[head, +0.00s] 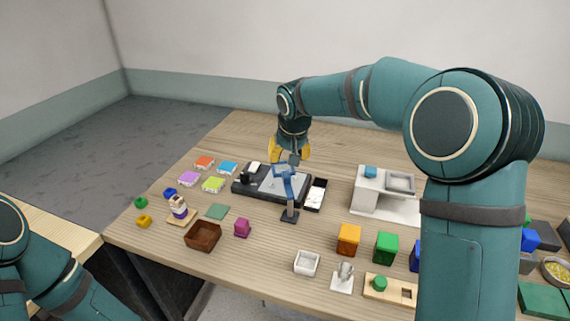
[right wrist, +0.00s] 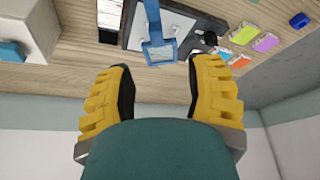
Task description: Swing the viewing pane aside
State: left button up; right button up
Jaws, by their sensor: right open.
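A blue stand (head: 289,190) rises from a small dark foot at the front edge of a dark flat device with a grey top (head: 262,184). Its blue upper part, which looks like the pane's frame, reaches over the device. In the right wrist view a blue frame end (right wrist: 160,52) with a paler middle lies beyond and between the fingertips; I cannot tell whether it is the pane itself. My right gripper (head: 290,153) is above the back of the device. In the right wrist view its yellow fingers (right wrist: 159,70) are apart with nothing between them. My left gripper is out of view.
Colored tiles (head: 213,184) lie left of the device, and a black-edged white tray (head: 315,194) sits right of it. A white machine (head: 366,190) stands further right.

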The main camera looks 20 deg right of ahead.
aim_at(287, 174)
jog(key=x, duration=0.4)
jog(key=b+x, duration=0.1)
jog(key=x, duration=0.3)
jog(key=w+b+x, duration=0.1)
jog(key=x, duration=0.3)
jog(key=shift+d, duration=0.35)
jog(key=shift+c, duration=0.4)
grip_shut()
